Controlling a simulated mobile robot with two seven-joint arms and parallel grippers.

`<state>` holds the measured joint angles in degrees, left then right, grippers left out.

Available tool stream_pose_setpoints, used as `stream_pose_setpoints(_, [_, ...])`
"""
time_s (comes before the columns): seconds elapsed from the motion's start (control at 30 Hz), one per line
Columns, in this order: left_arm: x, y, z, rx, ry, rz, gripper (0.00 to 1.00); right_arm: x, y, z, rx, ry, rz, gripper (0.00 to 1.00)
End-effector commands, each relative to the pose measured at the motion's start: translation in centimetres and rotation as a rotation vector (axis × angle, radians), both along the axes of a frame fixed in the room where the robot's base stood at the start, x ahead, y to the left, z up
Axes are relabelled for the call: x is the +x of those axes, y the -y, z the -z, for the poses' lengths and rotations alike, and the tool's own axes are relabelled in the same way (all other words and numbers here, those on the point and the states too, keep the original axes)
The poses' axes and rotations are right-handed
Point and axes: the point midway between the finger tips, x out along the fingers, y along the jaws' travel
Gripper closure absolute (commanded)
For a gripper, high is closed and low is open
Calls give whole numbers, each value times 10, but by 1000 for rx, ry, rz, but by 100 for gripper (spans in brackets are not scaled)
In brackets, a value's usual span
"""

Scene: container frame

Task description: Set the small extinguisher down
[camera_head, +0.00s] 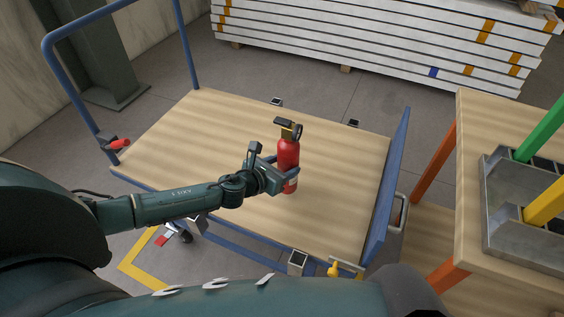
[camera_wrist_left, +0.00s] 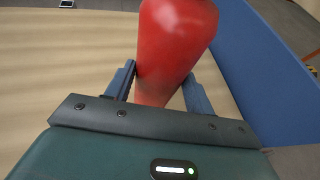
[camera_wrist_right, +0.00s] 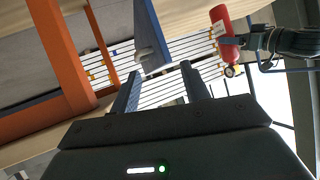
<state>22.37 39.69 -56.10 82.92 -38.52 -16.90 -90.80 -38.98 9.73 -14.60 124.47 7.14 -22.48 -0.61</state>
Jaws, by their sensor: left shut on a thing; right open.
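The small red extinguisher (camera_head: 288,155) with a black top stands upright over the wooden deck of the cart (camera_head: 220,130) in the head view. My left gripper (camera_head: 282,178) is shut around its lower body. In the left wrist view the red body (camera_wrist_left: 175,40) sits between the two fingers (camera_wrist_left: 160,90); its base and any contact with the deck are hidden. The extinguisher also shows in the right wrist view (camera_wrist_right: 222,30), held by my left gripper. My right gripper (camera_wrist_right: 160,95) is open with nothing between its fingers, and is not visible in the head view.
The cart has a blue rail (camera_head: 75,95) at left and a blue panel (camera_head: 388,185) at right. A wooden table (camera_head: 472,130) with a grey metal bin (camera_head: 500,190) stands at right. Stacked white planks (camera_head: 380,45) lie behind. The deck around the extinguisher is clear.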

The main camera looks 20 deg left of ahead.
Motion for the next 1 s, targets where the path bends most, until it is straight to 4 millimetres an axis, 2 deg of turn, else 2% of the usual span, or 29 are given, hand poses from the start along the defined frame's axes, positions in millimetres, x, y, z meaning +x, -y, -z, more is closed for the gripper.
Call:
stream_pose_setpoints(0.07, [3,1,1,-3,9,0,100,0,-1,2,7,0,4,54])
stream_pose_setpoints(0.3, [2,1,32,-4,7,-2,100,1,-1,10,31,15,11,54])
stream_pose_setpoints(0.57, [2,1,32,-2,7,0,100,-4,0,8,36,11,15,54])
stream_pose_setpoints(0.6, [-1,0,37,1,-2,-1,43,-4,0,8,36,11,15,54])
stream_pose_setpoints(0.83, [0,0,37,1,-1,-1,25,-3,0,8,35,14,15,54])
stream_pose_setpoints(1.0, [0,0,37,1,-1,-1,25,-2,0,7,34,17,15,54])
